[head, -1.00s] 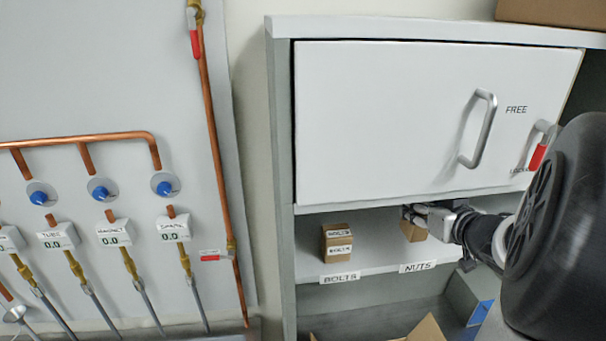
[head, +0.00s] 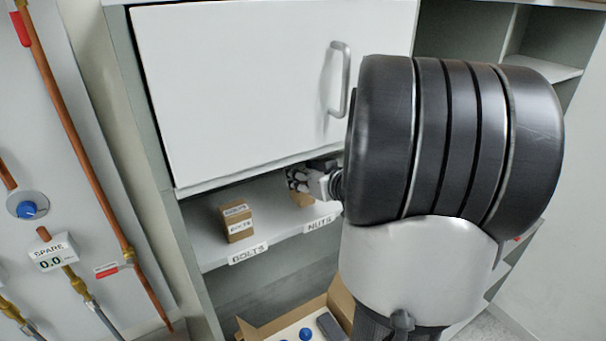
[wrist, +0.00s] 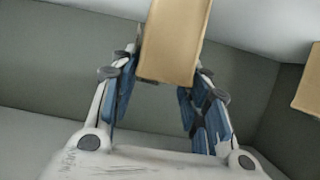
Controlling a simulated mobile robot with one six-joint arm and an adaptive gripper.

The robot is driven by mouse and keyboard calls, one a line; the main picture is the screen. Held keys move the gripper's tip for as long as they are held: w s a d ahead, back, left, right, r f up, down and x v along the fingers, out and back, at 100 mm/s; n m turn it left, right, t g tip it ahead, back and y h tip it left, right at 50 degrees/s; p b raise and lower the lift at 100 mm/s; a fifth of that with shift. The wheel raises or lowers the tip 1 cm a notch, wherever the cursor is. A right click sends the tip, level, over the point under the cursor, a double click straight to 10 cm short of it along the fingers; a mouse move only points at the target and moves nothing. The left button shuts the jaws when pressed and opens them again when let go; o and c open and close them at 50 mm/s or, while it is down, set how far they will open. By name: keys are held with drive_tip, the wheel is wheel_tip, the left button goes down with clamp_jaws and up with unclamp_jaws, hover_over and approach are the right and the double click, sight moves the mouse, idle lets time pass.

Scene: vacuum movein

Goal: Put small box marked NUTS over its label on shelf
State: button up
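The small brown box (head: 302,199) shows inside the shelf compartment, behind and above the NUTS label (head: 320,222) on the shelf's front edge. Its own marking cannot be read. My gripper (head: 299,180) reaches in from the right, under the white door. In the wrist view the box (wrist: 174,42) sits between the two blue-padded fingers (wrist: 165,75), which appear closed against its sides. Part of the box runs out of the top of that view. Whether its bottom touches the shelf cannot be told.
The box marked BOLTS (head: 237,224) stands on the shelf (head: 205,247) behind the BOLTS label (head: 248,253), left of my gripper. A white door (head: 260,90) hangs just above. An open carton (head: 260,330) with blue-topped items lies below. Bare shelf lies between the boxes.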

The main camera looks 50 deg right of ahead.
drive_tip(key=o, duration=0.4)
drive_tip(key=shift+r, duration=0.1)
drive_tip(key=shift+s+r, duration=0.2)
drive_tip(key=p+v, duration=0.2)
drive_tip(key=v, duration=0.9)
drive_tip(key=shift+s+a, duration=0.15)
drive_tip(key=shift+s, duration=0.2)
